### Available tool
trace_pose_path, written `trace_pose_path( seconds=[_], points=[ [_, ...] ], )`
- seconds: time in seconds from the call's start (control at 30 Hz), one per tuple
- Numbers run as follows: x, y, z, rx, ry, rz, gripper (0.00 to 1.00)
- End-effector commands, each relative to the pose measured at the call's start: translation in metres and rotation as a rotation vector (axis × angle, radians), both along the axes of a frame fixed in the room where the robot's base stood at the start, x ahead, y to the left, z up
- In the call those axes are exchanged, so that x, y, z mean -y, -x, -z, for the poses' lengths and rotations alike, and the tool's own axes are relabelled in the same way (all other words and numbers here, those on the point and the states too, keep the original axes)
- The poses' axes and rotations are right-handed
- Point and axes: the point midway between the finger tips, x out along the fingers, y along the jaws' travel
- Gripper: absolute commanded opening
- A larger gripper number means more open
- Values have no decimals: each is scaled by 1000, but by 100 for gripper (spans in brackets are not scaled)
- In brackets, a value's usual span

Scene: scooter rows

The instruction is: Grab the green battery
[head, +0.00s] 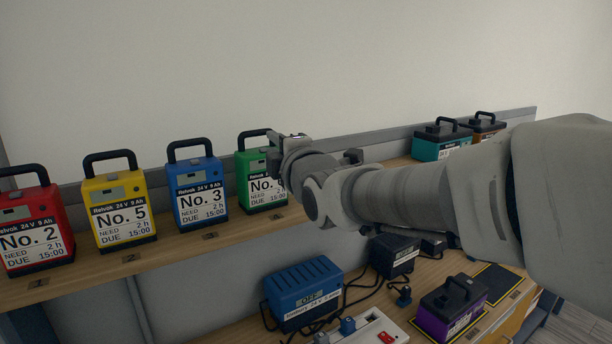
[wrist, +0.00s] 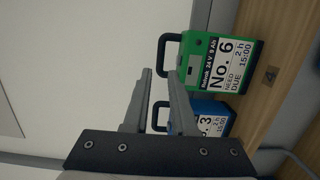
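The green battery (head: 252,171) stands upright on the wooden shelf, right of the blue battery (head: 198,188). Its right part is hidden behind my gripper and arm in the head view. In the wrist view the green battery (wrist: 217,63) appears sideways, with a "No. 6" label and a black handle pointing left. My gripper (wrist: 160,73) is open and empty there, its fingers apart. The fingertips are close to the handle but do not hold it. In the head view my gripper (head: 280,146) is at the battery's upper right, its fingers hard to make out.
A yellow battery (head: 119,207) and a red battery (head: 35,229) stand farther left on the shelf (head: 180,248). Teal (head: 440,142) and brown (head: 484,125) batteries stand at the right. Below, a bench holds a blue charger (head: 303,290), a purple battery (head: 452,305) and cables.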

Motion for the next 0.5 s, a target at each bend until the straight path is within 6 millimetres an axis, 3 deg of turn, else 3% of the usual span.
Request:
trace_pose_path(
  seconds=[0.3,0.5],
  points=[
    [-23,-43,-1,-1,0,1,25],
    [-30,-58,0,-2,-1,1,25]
  ],
)
